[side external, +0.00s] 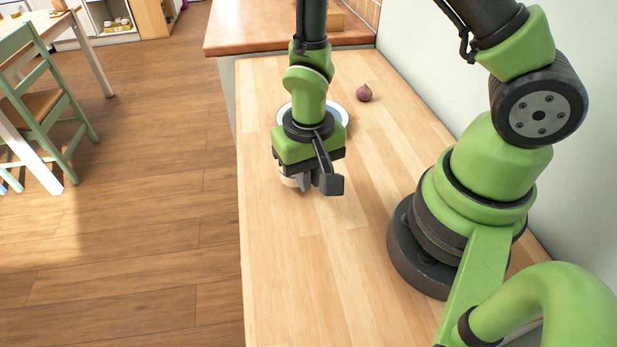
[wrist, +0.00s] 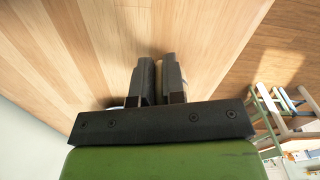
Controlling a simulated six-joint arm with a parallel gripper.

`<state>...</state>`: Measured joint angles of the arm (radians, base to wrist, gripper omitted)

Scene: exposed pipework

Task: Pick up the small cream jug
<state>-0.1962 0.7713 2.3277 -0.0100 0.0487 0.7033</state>
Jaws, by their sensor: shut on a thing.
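The small cream jug (side external: 289,181) shows only as a pale sliver at the left of my gripper in the side view, mostly hidden by the jaws. My gripper (side external: 312,186) points down low over the wooden counter and is shut on the jug. In the wrist view the two dark fingers (wrist: 155,75) stand close together, with a narrow cream strip of the jug (wrist: 159,82) between them. Whether the jug touches the counter or hangs just above it, I cannot tell.
A white plate with a blue rim (side external: 341,108) lies behind my gripper, partly hidden. A purple fig (side external: 363,93) sits right of it. The wooden counter (side external: 290,270) is clear in front. Its left edge drops to the floor; a pale wall stands at the right.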

